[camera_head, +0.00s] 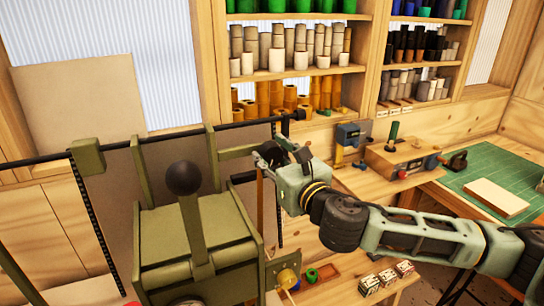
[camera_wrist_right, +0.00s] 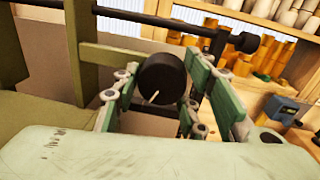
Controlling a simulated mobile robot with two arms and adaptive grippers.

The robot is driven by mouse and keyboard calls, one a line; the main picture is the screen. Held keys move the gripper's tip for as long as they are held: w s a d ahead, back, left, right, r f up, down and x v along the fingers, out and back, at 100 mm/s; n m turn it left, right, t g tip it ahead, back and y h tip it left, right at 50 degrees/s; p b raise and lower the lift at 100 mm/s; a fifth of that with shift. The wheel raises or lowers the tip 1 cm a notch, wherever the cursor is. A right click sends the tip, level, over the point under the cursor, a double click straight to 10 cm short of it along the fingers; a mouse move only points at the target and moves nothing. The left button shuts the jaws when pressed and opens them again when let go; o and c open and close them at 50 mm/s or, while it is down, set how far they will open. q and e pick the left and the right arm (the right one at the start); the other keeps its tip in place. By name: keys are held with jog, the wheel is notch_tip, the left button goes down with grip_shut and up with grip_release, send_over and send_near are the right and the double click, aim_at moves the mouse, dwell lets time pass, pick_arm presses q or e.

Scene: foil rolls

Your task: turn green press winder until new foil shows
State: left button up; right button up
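The green press (camera_head: 200,230) stands at the left centre in the head view, with a lever ending in a dark ball (camera_head: 183,178). My right gripper (camera_head: 268,155) reaches in from the right at the press's far right side. In the right wrist view a round black knob (camera_wrist_right: 160,80) with a pale line on its face, apparently the winder, sits between my right gripper's fingers (camera_wrist_right: 162,90). The fingers lie close along both sides and appear shut on it. I cannot make out any foil clearly. My left gripper is not in view.
A black rod (camera_head: 100,144) runs behind the press. Foil rolls (camera_head: 300,45) fill the shelves above. A small machine (camera_head: 400,158), a green mat (camera_head: 495,170) and small boxes (camera_head: 380,280) lie to the right. A yellow knob (camera_head: 287,278) is on the press's lower right.

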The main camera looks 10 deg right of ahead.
jog(key=c, duration=0.6)
jog(key=shift+f+m, duration=0.1)
jog(key=shift+m, duration=0.3)
jog(key=m+b, duration=0.1)
jog(key=m, duration=0.2)
jog(key=shift+a+m, duration=0.1)
jog(key=shift+m, duration=0.2)
jog(key=m+b, duration=0.1)
jog(key=m, duration=0.4)
jog(key=shift+m+t, duration=0.3)
jog(key=m, duration=0.3)
jog(key=m+h+b, duration=0.1)
jog(key=m, duration=0.2)
jog(key=shift+r+t, duration=0.2)
jog(key=shift+t, duration=0.1)
jog(key=shift+r+m+h, duration=0.15)
jog(key=shift+m+h, duration=0.25)
jog(key=shift+m, duration=2)
jog(key=shift+r, duration=0.1)
